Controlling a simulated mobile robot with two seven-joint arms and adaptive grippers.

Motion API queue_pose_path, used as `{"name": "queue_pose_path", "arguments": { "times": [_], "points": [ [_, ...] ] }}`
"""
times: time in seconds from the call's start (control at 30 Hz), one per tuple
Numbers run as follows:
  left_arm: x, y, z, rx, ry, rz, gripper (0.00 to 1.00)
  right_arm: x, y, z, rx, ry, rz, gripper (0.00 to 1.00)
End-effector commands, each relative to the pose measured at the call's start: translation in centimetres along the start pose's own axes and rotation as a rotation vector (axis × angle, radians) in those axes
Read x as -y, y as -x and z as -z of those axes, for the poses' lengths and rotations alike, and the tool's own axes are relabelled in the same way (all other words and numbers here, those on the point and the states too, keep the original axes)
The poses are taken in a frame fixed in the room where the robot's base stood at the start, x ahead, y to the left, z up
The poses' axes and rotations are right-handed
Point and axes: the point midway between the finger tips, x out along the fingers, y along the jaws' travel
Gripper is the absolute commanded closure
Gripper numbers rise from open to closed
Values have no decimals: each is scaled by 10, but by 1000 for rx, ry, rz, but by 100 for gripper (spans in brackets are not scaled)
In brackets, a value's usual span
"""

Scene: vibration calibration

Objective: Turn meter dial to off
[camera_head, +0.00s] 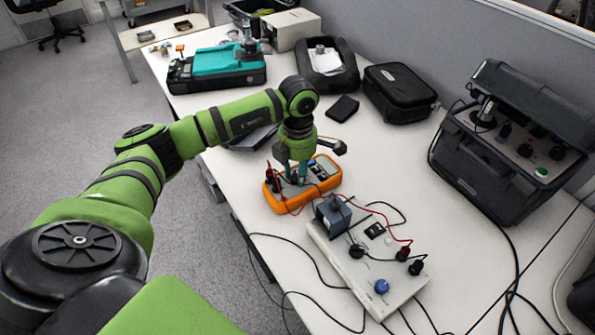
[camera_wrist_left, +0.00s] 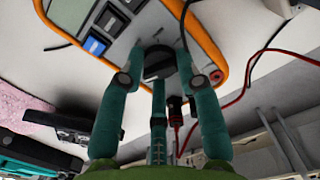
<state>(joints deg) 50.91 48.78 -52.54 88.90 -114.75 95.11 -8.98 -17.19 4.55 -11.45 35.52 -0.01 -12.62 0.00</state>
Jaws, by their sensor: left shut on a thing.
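The orange multimeter (camera_head: 329,184) lies on the white table in the middle of the head view. It also shows in the left wrist view (camera_wrist_left: 226,84), with grey face and several buttons. Its round dark dial (camera_wrist_left: 158,62) is between the fingers in the left wrist view. My left gripper (camera_head: 300,178) is over the meter's face, pointing down. In the left wrist view the teal fingers of my left gripper (camera_wrist_left: 159,78) are closed around the dial. The dial's pointer setting is hidden. My right gripper is in neither view.
A white board (camera_head: 345,262) with a blue knob and sockets lies right in front of the meter. Red and black leads run from the meter across the table. A black case (camera_head: 398,92) and a large black instrument box (camera_head: 490,170) stand farther right.

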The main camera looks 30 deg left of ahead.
Motion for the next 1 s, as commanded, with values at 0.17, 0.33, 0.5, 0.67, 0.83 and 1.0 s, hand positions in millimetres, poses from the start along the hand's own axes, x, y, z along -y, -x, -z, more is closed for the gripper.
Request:
{"name": "queue_pose_path", "arguments": {
  "times": [0.17,0.33,0.5,0.67,0.83,1.0],
  "points": [
    [1,0,-2,6,78,2,98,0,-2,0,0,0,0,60],
    [1,0,-2,6,118,2,98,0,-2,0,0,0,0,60],
    [1,0,-2,6,133,2,98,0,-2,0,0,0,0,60],
    [1,0,-2,7,134,1,98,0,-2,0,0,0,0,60],
    [1,0,-2,7,133,1,62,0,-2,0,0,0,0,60],
    [0,0,-2,5,134,0,42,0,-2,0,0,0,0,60]
  ]
}}
